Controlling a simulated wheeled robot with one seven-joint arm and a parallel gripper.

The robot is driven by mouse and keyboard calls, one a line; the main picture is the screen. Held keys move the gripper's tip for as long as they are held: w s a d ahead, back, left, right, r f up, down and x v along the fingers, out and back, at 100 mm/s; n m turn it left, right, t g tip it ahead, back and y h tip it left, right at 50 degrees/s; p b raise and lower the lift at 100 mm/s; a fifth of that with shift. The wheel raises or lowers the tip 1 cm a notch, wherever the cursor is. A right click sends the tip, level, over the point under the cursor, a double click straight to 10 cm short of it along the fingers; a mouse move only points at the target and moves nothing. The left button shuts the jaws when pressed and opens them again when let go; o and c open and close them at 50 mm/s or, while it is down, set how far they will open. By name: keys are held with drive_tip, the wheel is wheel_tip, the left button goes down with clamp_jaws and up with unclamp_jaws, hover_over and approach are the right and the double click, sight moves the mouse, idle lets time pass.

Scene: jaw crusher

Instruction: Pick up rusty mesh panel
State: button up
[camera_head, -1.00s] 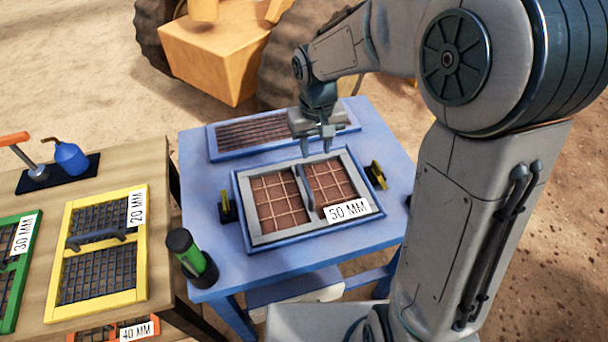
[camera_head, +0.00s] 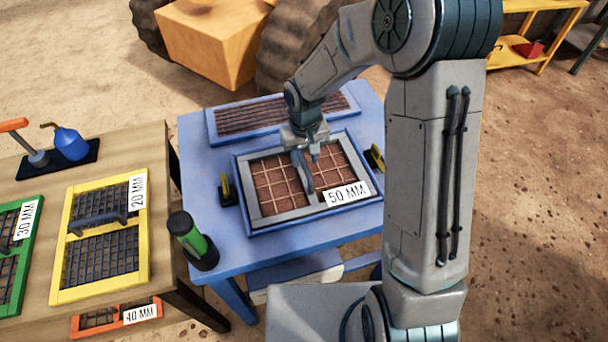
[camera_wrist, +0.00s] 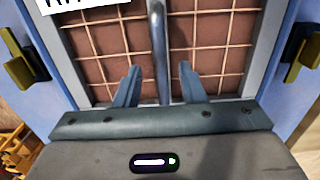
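The rusty mesh panel (camera_head: 275,187) has a grey frame, a rust-brown grid, a curved grey handle across its middle and a "50 MM" label. It lies in a blue frame on the blue table. My gripper (camera_head: 306,160) is just above the panel at the far part of the handle. In the wrist view my gripper (camera_wrist: 159,88) has its two fingers apart, one on each side of the panel's handle (camera_wrist: 158,50), with gaps between. The fingers do not appear to touch the handle. The mesh (camera_wrist: 215,45) shows behind them.
Yellow-and-black clamps (camera_head: 227,189) (camera_head: 374,158) stand at both sides of the panel. A green cylinder (camera_head: 193,240) stands at the table's front left corner. A second blue-framed panel (camera_head: 235,127) lies behind. A wooden table (camera_head: 40,185) with yellow and green panels stands left.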

sight(304, 162)
drive_tip(key=shift+w+a+f, duration=0.1)
drive_tip(key=shift+w+f, duration=0.05)
drive_tip(key=shift+f, duration=1.7)
clamp_jaws()
drive_tip(key=shift+r, duration=0.1)
